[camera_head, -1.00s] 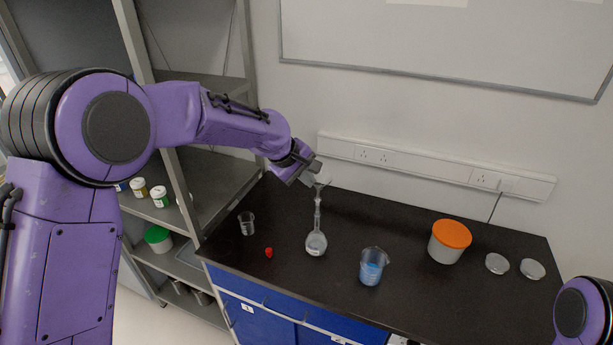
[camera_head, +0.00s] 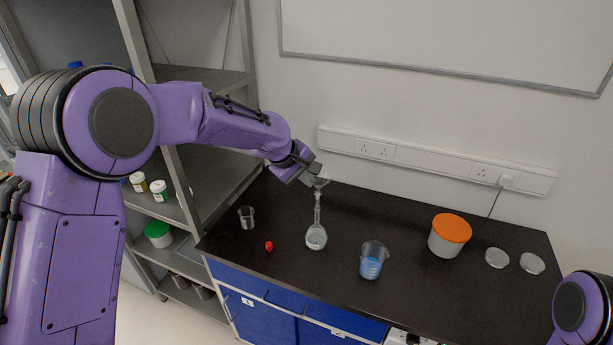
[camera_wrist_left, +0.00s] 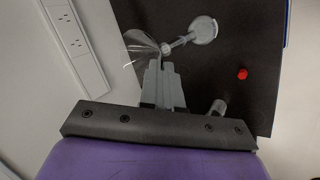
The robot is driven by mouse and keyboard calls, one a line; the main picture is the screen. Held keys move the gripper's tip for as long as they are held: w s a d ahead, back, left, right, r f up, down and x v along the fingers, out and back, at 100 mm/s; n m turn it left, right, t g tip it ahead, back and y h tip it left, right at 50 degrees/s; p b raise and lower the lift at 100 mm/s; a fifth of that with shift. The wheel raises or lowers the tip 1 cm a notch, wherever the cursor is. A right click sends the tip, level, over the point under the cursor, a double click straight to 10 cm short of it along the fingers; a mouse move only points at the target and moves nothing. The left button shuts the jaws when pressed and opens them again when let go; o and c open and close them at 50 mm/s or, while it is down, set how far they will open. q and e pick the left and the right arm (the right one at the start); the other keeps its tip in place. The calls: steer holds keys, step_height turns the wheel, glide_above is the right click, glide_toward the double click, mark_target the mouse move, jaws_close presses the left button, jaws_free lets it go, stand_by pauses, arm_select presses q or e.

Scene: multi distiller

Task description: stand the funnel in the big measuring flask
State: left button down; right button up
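The big measuring flask (camera_head: 316,237), clear with a round bulb and long thin neck, stands upright on the black bench. It also shows in the left wrist view (camera_wrist_left: 203,30). The clear funnel (camera_head: 320,182) is at the top of the flask's neck, its stem in line with the neck; I cannot tell how far the stem is inside. My left gripper (camera_head: 312,172) is beside the funnel. In the left wrist view its fingers (camera_wrist_left: 163,88) are close together at the funnel (camera_wrist_left: 143,46), shut on its edge. My right gripper is out of view.
A small glass beaker (camera_head: 247,218) and a red cap (camera_head: 269,246) are left of the flask. A beaker with blue liquid (camera_head: 372,262), an orange-lidded tub (camera_head: 449,235) and two clear dishes (camera_head: 497,258) are to the right. A metal shelf (camera_head: 210,170) stands left.

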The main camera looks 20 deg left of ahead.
arm_select(q)
steer(key=shift+f, duration=0.5)
steer(key=c, duration=1.3)
jaws_free()
steer(key=b+v, duration=0.2)
steer(key=v, duration=0.8)
steer(key=shift+s+a+r+b, duration=0.1)
steer(key=shift+r+b, duration=0.1)
steer(key=shift+b, duration=0.1)
